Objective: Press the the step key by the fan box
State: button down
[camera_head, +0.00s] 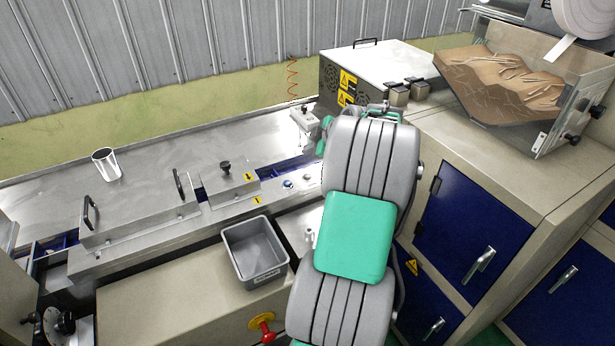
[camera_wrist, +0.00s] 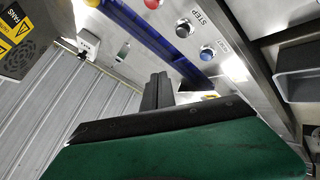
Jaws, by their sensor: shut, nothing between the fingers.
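The step key is a dark round button (camera_wrist: 184,28) in a silver ring beside the printed word STEP in the wrist view. A similar blue-grey button (camera_wrist: 207,53) sits beside it with its own label. The fan box (camera_head: 345,78), with yellow warning labels and a vent, stands behind my arm in the head view; its side also shows in the wrist view (camera_wrist: 25,50). My gripper (camera_wrist: 158,80) is shut and empty, its fingers apart from the step key in the picture. In the head view my arm hides the gripper.
A red button (camera_wrist: 152,4) and a blue channel (camera_wrist: 150,30) lie near the keys. A grey bin (camera_head: 232,238), a metal cup (camera_head: 105,163) and a red emergency knob (camera_head: 263,325) stand left of my arm. Cabinets (camera_head: 470,225) stand right.

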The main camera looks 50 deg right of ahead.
jog(key=b, duration=0.3)
send_over(309, 177)
notch_tip(309, 177, down, 6)
jog(key=shift+d+r, duration=0.1)
jog(key=shift+f, duration=0.45)
dwell(1.3)
jog(key=shift+f+b, duration=0.45)
jog(key=shift+b, duration=0.5)
jog(key=shift+f+b, duration=0.45)
jog(key=shift+b, duration=0.1)
jog(key=shift+r, duration=0.1)
dwell(0.4)
jog(key=shift+r, duration=0.8)
